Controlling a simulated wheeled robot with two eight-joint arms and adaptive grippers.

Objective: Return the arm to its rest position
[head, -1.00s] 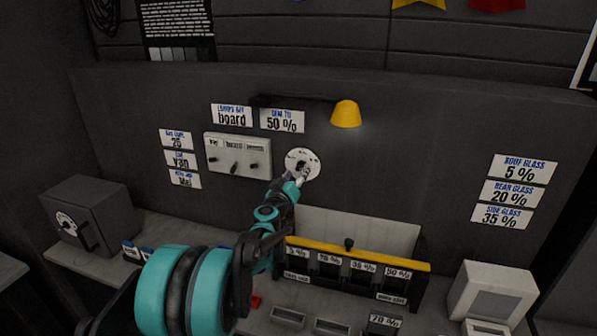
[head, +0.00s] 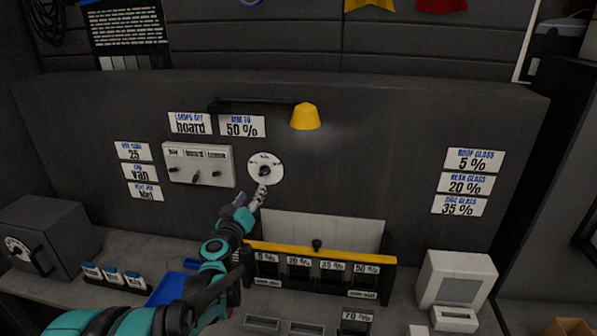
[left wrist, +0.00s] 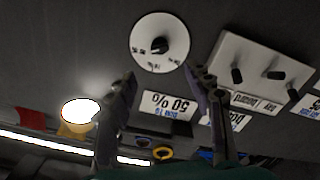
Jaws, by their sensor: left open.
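My left arm reaches in from the bottom left in the head view. Its gripper (head: 258,197) is just below the round white dial (head: 265,160) on the dark wall panel. In the left wrist view the two fingers (left wrist: 158,85) are apart with nothing between them. The dial (left wrist: 148,50) with its black knob shows beyond the fingertips there, apart from them. My right gripper is in neither view.
A switch plate (head: 198,165) with small levers is left of the dial. A yellow lamp (head: 305,117) juts out above.

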